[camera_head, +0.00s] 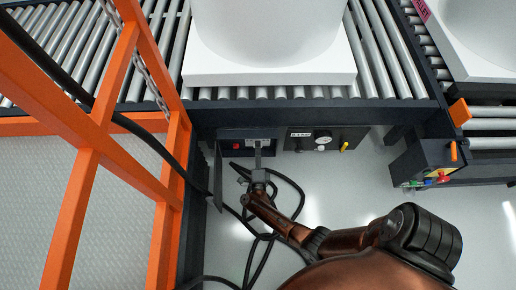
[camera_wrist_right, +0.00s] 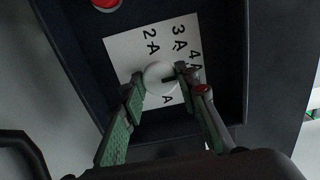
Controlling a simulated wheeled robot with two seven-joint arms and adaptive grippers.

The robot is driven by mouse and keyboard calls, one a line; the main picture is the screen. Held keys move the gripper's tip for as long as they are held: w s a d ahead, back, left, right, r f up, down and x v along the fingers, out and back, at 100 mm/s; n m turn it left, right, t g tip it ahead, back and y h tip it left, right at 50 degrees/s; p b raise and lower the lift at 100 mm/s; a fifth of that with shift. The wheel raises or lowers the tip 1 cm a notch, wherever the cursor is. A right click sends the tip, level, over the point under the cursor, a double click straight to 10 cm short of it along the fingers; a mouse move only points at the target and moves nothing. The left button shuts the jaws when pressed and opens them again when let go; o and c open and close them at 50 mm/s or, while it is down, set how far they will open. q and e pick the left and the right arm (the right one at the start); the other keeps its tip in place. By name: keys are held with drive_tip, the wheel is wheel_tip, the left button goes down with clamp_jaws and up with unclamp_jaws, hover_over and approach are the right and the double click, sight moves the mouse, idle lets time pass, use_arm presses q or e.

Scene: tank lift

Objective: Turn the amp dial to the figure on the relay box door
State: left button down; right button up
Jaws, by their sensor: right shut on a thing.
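In the right wrist view the amp dial (camera_wrist_right: 160,76) is a round white knob with a dark pointer mark on its right side. It sits on a white scale plate (camera_wrist_right: 122,50) reading 2 A, 3 A and 4 A, with another figure partly hidden. My right gripper (camera_wrist_right: 160,84) is shut on the dial, one green finger on each side. In the head view my right gripper (camera_head: 259,158) reaches into the open dark box (camera_head: 228,134). Its door (camera_head: 214,178) stands open on the left; I cannot read any figure on it. My left gripper is out of view.
A red button (camera_wrist_right: 105,3) sits beside the scale plate. A dark panel (camera_head: 350,133) with knobs, a small label and a yellow handle is to the right. Orange fence bars (camera_head: 165,190) stand left. Black cables (camera_head: 290,188) lie on the floor; a roller conveyor (camera_head: 300,92) runs above.

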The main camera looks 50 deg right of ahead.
drive_tip(key=shift+f, duration=0.1)
idle(0.3)
drive_tip(key=o, duration=1.2)
drive_tip(key=shift+c, duration=0.2)
drive_tip(key=v, duration=0.7)
drive_tip(key=shift+s+a, duration=0.15)
drive_tip(key=shift+a, duration=0.05)
